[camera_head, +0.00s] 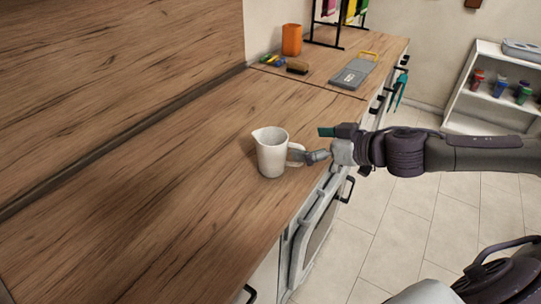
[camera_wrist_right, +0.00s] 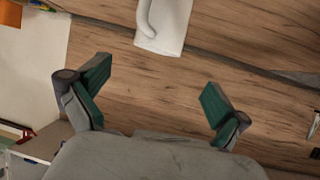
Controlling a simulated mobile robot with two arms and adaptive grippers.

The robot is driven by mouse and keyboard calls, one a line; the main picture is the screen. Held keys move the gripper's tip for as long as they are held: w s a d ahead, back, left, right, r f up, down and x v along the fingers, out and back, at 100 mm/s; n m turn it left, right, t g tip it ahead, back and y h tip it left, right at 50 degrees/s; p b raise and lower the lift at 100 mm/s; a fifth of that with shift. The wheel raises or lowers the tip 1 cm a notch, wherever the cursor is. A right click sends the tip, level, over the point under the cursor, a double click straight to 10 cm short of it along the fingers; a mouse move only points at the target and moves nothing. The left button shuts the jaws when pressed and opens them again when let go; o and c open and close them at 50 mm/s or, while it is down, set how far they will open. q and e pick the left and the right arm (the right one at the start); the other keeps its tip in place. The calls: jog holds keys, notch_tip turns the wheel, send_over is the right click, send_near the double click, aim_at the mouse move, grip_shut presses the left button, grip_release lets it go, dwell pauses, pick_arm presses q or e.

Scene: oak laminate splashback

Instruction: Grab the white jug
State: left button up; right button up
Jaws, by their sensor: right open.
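The white jug (camera_head: 271,156) stands upright on the wooden worktop (camera_head: 190,190), near its front edge. Its handle faces right, toward my right arm. My right gripper (camera_head: 317,146) is open and empty, just right of the handle in the head view. One finger looks very close to the handle; I cannot tell if it touches. In the right wrist view the jug (camera_wrist_right: 170,28) shows at the top, partly cut off, beyond the open fingers (camera_wrist_right: 157,78). My left gripper is not in view.
An orange cup (camera_head: 291,40), a brown brush-like block (camera_head: 297,67) and a grey board (camera_head: 352,74) with a yellow handle lie at the worktop's far end. A black rack (camera_head: 340,25) stands behind. A white shelf (camera_head: 495,85) is across the tiled floor. The worktop left of the jug is clear.

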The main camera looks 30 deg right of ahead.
jog(key=shift+w+a+p, duration=0.55)
jog(key=shift+w+p, duration=0.5)
jog(key=shift+p, duration=1.25)
jog(key=p, duration=0.2)
send_near(262, 138)
jog(key=a, duration=0.1)
jog(key=shift+d+x, duration=0.2)
jog(key=shift+x, duration=0.85)
jog(key=shift+w+p, duration=0.4)
jog(key=shift+p, duration=0.1)
jog(key=p+x, duration=0.1)
jog(key=x, duration=0.2)
jog(key=shift+w+f, duration=0.1)
jog(key=shift+w, duration=0.15)
jog(key=shift+w+a+f, duration=0.2)
jog(key=shift+w+f, duration=0.1)
jog(key=shift+w, duration=0.1)
jog(key=shift+s, duration=0.1)
jog(key=shift+c, duration=0.2)
